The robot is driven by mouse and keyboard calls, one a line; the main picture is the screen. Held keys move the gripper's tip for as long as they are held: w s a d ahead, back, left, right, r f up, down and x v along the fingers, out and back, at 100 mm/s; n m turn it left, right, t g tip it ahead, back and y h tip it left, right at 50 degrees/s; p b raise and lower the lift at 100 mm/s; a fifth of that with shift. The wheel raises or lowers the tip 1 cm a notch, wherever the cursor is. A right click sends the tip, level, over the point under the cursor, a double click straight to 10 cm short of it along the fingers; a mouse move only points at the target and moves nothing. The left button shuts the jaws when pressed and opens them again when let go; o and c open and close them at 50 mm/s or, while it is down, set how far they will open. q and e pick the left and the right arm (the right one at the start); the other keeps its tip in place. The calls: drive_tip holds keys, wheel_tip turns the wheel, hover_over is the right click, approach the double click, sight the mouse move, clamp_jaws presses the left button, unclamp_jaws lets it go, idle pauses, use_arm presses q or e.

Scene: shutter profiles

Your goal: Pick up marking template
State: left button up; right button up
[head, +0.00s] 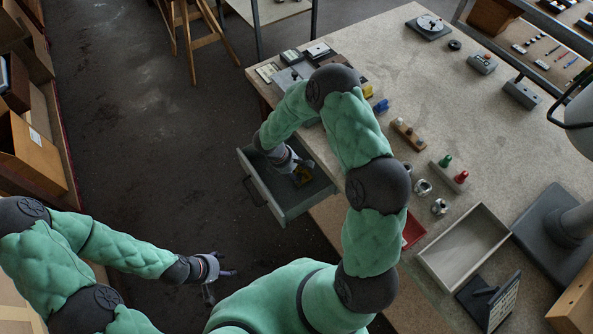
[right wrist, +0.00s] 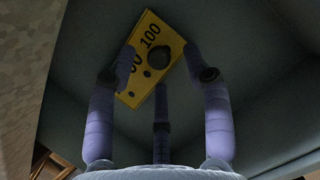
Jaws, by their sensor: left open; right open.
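The marking template is a yellow plate (right wrist: 150,55) with black "100" markings and a dark round knob, lying in the open drawer in the right wrist view. My right gripper (head: 295,165) reaches down into the drawer. In the right wrist view its fingers (right wrist: 160,75) are spread around the template's sides, open. I cannot tell whether they touch it. My left gripper (head: 221,281) is open and empty over the floor at lower left, away from the drawer.
The drawer's walls stand close around my right gripper. The workbench (head: 400,60) holds a wooden block with coloured knobs (head: 450,173), metal rings (head: 422,187), an empty light tray (head: 464,245) and a lamp (head: 570,220). Open floor lies left of the drawer.

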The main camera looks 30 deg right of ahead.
drive_tip(key=shift+d+f, duration=0.3)
drive_tip(key=shift+f, duration=0.35)
drive_tip(key=shift+s, duration=0.1)
clamp_jaws()
drive_tip(key=shift+r, duration=0.1)
